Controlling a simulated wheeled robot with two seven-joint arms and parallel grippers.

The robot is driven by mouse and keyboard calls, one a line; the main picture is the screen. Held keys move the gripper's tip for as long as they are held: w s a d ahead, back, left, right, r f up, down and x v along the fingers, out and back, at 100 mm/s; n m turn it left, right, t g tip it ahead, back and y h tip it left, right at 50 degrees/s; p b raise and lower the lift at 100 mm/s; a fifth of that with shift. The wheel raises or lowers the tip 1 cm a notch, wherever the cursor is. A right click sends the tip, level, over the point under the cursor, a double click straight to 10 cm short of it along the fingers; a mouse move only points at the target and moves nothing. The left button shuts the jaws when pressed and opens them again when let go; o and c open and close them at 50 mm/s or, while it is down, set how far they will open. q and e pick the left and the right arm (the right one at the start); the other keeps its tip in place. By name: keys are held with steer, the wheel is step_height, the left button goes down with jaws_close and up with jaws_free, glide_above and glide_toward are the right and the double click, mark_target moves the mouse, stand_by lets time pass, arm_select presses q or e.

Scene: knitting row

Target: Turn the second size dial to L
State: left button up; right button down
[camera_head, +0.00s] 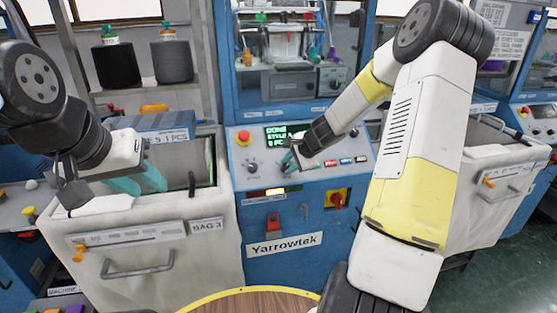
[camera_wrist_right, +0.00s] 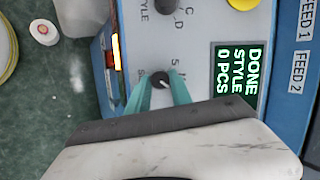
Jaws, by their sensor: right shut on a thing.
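The size dial (camera_wrist_right: 159,79) is a small dark knob on the pale control panel of the blue middle machine. In the right wrist view it sits between the teal fingertips of my right gripper (camera_wrist_right: 160,85), which is shut on it. A letter that looks like S is printed beside it; the other marks are partly hidden by the fingers, and I cannot read the setting surely. In the head view my right gripper (camera_head: 291,158) covers the dial. My left gripper (camera_head: 140,182) appears open and empty over the bin at the left.
The style dial (camera_head: 252,167) is left of my right gripper. The green screen (camera_wrist_right: 236,75) reads DONE, STYLE, 0 PCS. The left bin (camera_head: 140,255) is labelled BAG 3.

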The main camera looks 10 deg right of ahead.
steer(key=shift+m, duration=0.4)
steer(key=c, duration=1.1)
jaws_free()
steer(key=shift+c, duration=0.2)
steer(key=shift+r, duration=0.1)
steer(key=v, duration=0.7)
steer(key=shift+s+r, duration=0.2)
steer(key=shift+s, duration=0.1)
steer(key=shift+d, duration=0.15)
